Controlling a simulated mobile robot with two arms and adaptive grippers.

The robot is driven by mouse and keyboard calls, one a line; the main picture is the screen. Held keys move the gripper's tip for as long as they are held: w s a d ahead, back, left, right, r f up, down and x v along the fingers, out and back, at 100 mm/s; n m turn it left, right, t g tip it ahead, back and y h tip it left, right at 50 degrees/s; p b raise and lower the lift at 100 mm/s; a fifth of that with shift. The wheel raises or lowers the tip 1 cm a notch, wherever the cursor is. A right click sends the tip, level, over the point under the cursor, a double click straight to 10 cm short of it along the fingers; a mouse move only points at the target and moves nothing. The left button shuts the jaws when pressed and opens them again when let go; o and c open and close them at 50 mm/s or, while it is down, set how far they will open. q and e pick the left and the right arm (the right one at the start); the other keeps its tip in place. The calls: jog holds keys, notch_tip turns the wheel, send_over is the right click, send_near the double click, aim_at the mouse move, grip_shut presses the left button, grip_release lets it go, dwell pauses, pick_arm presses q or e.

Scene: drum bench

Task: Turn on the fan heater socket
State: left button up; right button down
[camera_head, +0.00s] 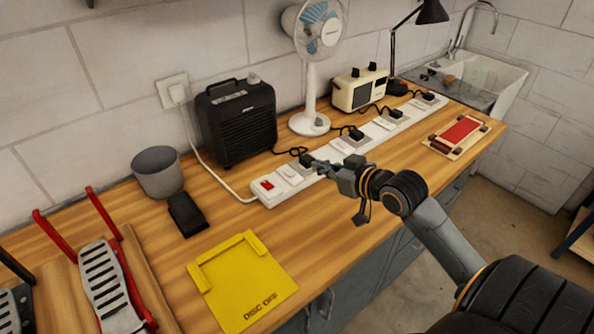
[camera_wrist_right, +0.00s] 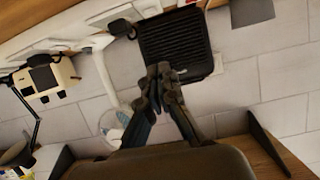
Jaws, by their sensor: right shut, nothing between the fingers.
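The white power strip (camera_head: 262,197) runs along the bench, with a red switch (camera_head: 267,185) at its left end and several sockets with black plugs. The black fan heater (camera_head: 236,125) stands behind the strip; its dark cable runs to the strip near my fingertips. My right gripper (camera_head: 312,163) is shut and empty, over or at the strip's left part; I cannot tell if it touches. It partly hides the socket and plug there. In the wrist view the shut fingers (camera_wrist_right: 166,74) show in front of the heater (camera_wrist_right: 180,42). My left gripper is not in view.
A grey pot (camera_head: 157,172), a yellow tray (camera_head: 242,280) and a red-topped board (camera_head: 458,133) sit on the bench.

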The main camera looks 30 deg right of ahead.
jog(key=p, duration=0.2)
send_over(298, 181)
jog(key=f, duration=0.3)
jog(key=shift+w+f, duration=0.2)
jog(key=shift+w, duration=0.05)
notch_tip(298, 181, down, 4)
jog(key=shift+r, duration=0.25)
jog(key=shift+s+f, duration=0.15)
jog(key=shift+f, duration=0.3)
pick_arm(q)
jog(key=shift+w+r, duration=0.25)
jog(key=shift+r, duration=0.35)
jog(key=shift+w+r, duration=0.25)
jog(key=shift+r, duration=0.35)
pick_arm(e)
jog(key=shift+s+f, duration=0.1)
jog(key=shift+f, duration=0.4)
jog(key=shift+r, duration=0.1)
pick_arm(q)
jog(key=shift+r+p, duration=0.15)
jog(key=shift+p, duration=0.2)
pick_arm(e)
jog(key=shift+r, duration=0.15)
